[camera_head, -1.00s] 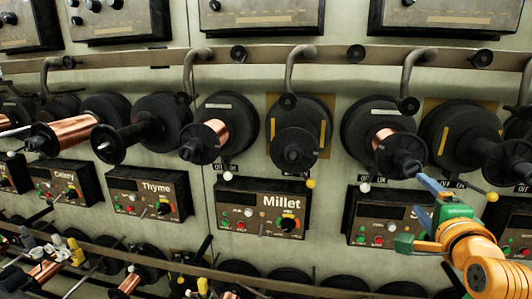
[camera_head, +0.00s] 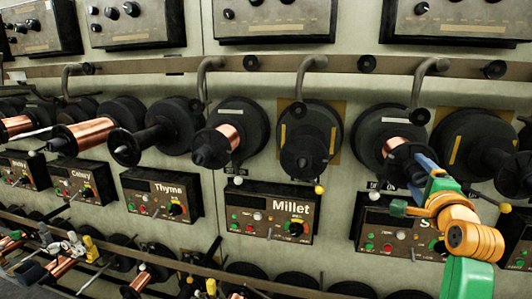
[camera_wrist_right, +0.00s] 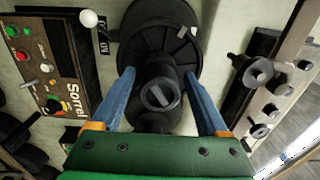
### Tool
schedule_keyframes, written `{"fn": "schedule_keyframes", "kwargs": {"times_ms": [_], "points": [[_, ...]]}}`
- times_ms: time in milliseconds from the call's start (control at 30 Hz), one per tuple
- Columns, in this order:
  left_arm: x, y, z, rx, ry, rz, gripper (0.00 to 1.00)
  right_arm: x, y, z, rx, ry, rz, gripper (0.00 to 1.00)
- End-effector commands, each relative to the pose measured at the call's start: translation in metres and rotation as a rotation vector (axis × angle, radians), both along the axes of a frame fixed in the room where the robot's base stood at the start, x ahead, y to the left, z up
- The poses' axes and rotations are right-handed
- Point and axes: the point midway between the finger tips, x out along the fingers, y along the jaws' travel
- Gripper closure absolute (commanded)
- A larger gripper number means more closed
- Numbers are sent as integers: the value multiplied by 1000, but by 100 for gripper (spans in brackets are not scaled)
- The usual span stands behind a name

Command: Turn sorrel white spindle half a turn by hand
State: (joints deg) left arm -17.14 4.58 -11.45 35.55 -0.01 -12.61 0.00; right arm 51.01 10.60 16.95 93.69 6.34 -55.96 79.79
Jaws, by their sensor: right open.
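The sorrel white spindle (camera_head: 378,124) is a black flanged spindle with a white strip and copper wire, above the partly hidden Sorrel panel (camera_head: 376,222). My right gripper (camera_head: 424,162) is at its outer end and hides part of it. In the right wrist view, the spindle's black end (camera_wrist_right: 160,94) with its slotted tip lies between the two blue fingers of my right gripper (camera_wrist_right: 160,80). The fingers are open, one on each side, with a gap visible beside the end. The Sorrel label (camera_wrist_right: 70,98) reads sideways at left. My left gripper is out of view.
A yellow-striped spindle (camera_head: 468,145) stands close to the right of the gripper. Curved grey hooks (camera_head: 428,85) hang from the rail (camera_head: 270,64) above. A white-knobbed lever (camera_wrist_right: 88,18) is near the spindle. The Millet panel (camera_head: 270,212) is to the left.

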Motion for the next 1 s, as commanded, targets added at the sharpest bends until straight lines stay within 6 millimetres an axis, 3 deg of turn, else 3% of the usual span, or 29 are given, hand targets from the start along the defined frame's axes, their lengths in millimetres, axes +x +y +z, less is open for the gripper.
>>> {"fn": "schedule_keyframes", "kwargs": {"times_ms": [100, 133, 400, 467, 600, 700, 867, 900, 1000], "points": [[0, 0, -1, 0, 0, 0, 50, 0, 0, 0, 0, 0, 0, 22], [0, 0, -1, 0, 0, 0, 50, 0, 0, 0, 0, 0, 0, 28], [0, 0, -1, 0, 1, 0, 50, 0, 0, -1, 0, 1, 0, 98], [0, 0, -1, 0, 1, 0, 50, 0, 0, -1, -34, 9, -1, 98], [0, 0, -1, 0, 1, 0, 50, -1, -1, -1, -461, 113, -3, 99], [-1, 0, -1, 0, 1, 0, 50, -1, 0, -1, -660, 161, -1, 98], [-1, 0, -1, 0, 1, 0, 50, 0, 0, -1, -681, 165, 0, 98], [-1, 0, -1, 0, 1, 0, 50, 0, 0, -1, -681, 165, 1, 38], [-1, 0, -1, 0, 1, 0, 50, 0, 0, -1, -679, 164, 0, 10]]}}
